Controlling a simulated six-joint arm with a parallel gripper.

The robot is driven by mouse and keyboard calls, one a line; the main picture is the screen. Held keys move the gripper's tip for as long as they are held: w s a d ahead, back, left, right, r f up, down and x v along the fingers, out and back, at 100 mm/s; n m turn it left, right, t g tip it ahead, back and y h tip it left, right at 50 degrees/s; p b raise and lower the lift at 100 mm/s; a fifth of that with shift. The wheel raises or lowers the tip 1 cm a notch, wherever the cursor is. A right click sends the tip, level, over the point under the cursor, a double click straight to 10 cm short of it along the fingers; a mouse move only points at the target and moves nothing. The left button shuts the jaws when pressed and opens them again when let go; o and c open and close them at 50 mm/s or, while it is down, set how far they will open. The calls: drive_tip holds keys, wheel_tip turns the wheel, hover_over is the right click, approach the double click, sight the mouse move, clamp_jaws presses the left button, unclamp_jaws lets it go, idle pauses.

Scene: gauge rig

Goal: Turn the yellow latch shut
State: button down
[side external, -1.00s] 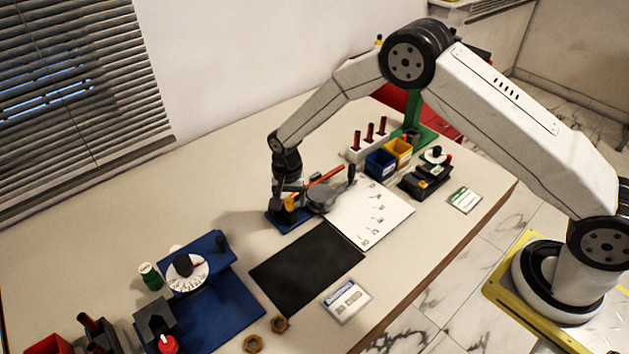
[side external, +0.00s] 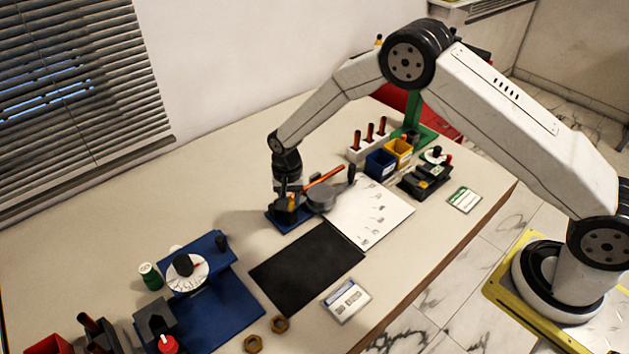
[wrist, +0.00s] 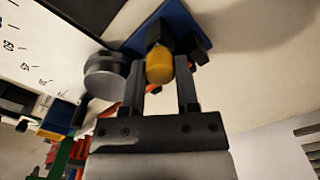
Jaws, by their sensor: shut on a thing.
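The yellow latch (wrist: 160,66) shows in the wrist view as a rounded yellow piece between the two fingers of my gripper (wrist: 161,85). My gripper is shut on it. In the side view my gripper (side external: 287,203) points down over a small blue base plate (side external: 283,222), and only a small bit of yellow (side external: 292,203) shows there. The blue base plate (wrist: 180,22) also shows in the wrist view, with dark blocks beside the latch. The latch's exact angle is hard to tell.
A grey round part (side external: 321,196) with a black upright handle (side external: 351,173) and an orange bar (side external: 324,176) stand close right of my gripper. A white sheet (side external: 372,213) and a black mat (side external: 305,266) lie nearby. A blue dial fixture (side external: 222,300) stands front left.

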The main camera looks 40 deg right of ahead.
drive_tip(key=n, duration=0.7)
drive_tip(key=shift+n, duration=0.4)
drive_tip(key=n, duration=0.4)
drive_tip(key=shift+n, duration=2.2)
drive_tip(key=shift+c, duration=1.7)
unclamp_jaws()
drive_tip(key=shift+r, duration=0.15)
